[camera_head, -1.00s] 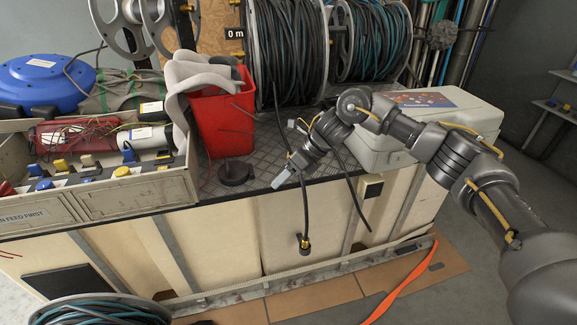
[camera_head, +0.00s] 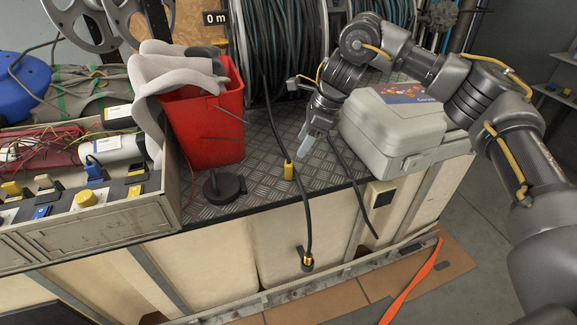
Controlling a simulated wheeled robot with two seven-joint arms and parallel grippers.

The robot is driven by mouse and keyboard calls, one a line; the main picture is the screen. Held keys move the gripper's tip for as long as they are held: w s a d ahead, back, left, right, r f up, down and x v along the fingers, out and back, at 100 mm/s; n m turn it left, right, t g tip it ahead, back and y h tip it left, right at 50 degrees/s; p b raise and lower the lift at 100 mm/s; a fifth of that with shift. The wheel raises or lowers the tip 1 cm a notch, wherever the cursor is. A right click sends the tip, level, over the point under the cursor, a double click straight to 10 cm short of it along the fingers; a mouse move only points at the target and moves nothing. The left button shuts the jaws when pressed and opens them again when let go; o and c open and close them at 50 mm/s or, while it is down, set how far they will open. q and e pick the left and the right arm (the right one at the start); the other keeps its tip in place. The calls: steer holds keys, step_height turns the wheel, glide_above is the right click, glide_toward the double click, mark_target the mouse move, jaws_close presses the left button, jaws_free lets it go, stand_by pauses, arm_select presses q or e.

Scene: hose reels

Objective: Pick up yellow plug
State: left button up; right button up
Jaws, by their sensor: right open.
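My right gripper (camera_head: 308,145) is above the chequered metal bench top, pointing down, open and empty as far as I can see. A yellow plug-like connector (camera_head: 288,170) on a black cable is at the bench top just left of and below the fingertips, apart from them in the picture. A second yellow-and-black plug (camera_head: 307,262) hangs on a black cable in front of the bench face. A round yellow plug (camera_head: 87,198) and another yellow one (camera_head: 12,188) sit in the crate at left. My left gripper is not in view.
A grey case (camera_head: 395,128) is to the right. Cable reels (camera_head: 290,60) stand behind. The crate (camera_head: 120,210) fills the bench's left end.

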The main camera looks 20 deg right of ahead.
mark_target(289, 162)
steer(key=x, duration=0.2)
steer(key=a+x, duration=0.1)
steer(key=x, duration=0.2)
steer(key=shift+w+r, duration=0.1)
steer(key=shift+f, duration=0.35)
steer(key=shift+a+f, duration=0.15)
steer(key=shift+f, duration=0.15)
steer(key=x, duration=0.4)
steer(key=shift+f+b, duration=0.3)
steer(key=shift+b, duration=0.05)
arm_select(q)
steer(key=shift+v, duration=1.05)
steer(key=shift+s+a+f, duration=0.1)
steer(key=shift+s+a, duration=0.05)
arm_select(e)
steer(key=shift+c, duration=0.4)
